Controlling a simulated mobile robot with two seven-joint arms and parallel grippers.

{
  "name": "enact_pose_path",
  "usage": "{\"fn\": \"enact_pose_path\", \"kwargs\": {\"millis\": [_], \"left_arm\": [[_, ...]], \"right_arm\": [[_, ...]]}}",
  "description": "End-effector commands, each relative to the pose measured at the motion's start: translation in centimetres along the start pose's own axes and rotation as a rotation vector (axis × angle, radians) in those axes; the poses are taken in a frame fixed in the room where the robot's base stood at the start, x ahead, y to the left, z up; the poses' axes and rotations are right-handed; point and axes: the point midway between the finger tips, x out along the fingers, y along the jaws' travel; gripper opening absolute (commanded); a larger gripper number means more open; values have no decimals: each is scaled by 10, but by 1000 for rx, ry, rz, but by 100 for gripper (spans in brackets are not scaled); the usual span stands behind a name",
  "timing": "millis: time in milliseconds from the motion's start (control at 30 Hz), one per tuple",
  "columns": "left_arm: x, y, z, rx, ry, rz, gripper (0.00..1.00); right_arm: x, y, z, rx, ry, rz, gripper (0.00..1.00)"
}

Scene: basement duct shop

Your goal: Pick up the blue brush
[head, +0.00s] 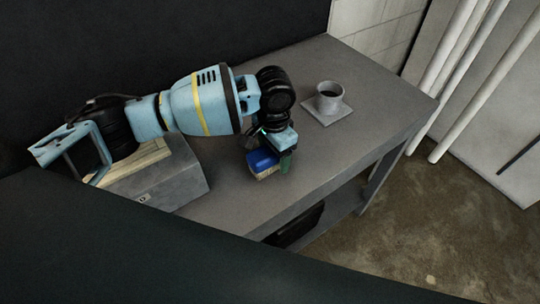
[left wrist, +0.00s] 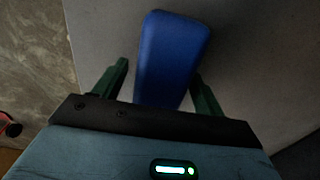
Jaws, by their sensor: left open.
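The blue brush (head: 262,160) lies on the grey workbench in the head view, with a pale strip along its lower side. My left gripper (head: 272,156) is right over it, and its hand hides part of the brush. In the left wrist view the brush (left wrist: 172,58) shows as a blue block with rounded corners. The open green fingers of my left gripper (left wrist: 158,85) stand on either side of it. Gaps show between the brush and the fingers, most clearly on the left. My right gripper is in neither view.
A grey cup (head: 329,97) with dark contents stands on a square coaster (head: 340,114) on the workbench (head: 375,90), behind and right of the brush. A grey metal box (head: 180,180) sits at the left under my arm. Bench surface right of the brush is clear.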

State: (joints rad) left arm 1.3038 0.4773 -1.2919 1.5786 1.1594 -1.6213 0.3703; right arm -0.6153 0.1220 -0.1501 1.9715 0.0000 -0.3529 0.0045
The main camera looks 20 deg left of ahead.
Motion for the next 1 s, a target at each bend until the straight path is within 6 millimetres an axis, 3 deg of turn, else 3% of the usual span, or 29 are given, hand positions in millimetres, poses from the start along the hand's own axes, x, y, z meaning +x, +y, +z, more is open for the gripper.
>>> {"fn": "enact_pose_path", "kwargs": {"millis": [267,633,1000], "left_arm": [[2,0,0,0,1,-1,70],[2,0,0,0,1,-1,21],[-3,0,0,0,2,-1,20]], "right_arm": [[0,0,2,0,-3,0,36],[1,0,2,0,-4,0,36],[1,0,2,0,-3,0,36]]}}
